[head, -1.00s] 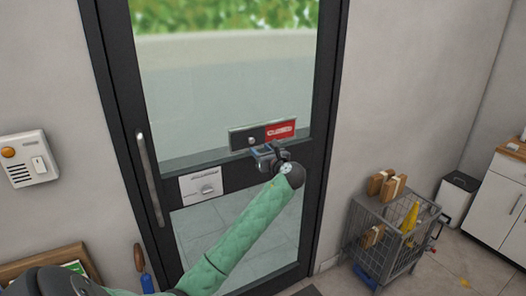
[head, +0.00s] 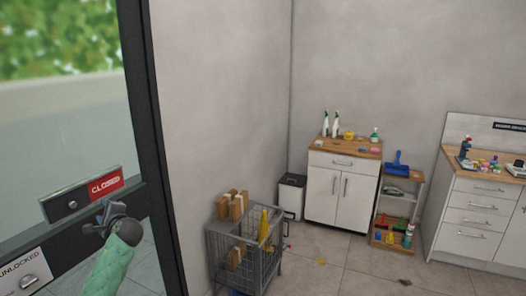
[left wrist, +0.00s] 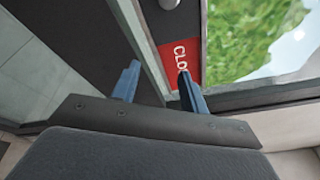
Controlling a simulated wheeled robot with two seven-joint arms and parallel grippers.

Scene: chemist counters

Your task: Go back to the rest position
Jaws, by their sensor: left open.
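My left gripper (head: 113,213) is at the glass door, just below the right part of the sign plate with the red CLOSED sign (head: 106,187). In the left wrist view my two blue fingers (left wrist: 157,85) stand apart with nothing between them, and the red sign (left wrist: 182,62) shows beyond them. I cannot tell whether a finger touches the plate. A white panel reading UNLOCKED (head: 25,275) is on the door at the lower left. My right gripper is out of view.

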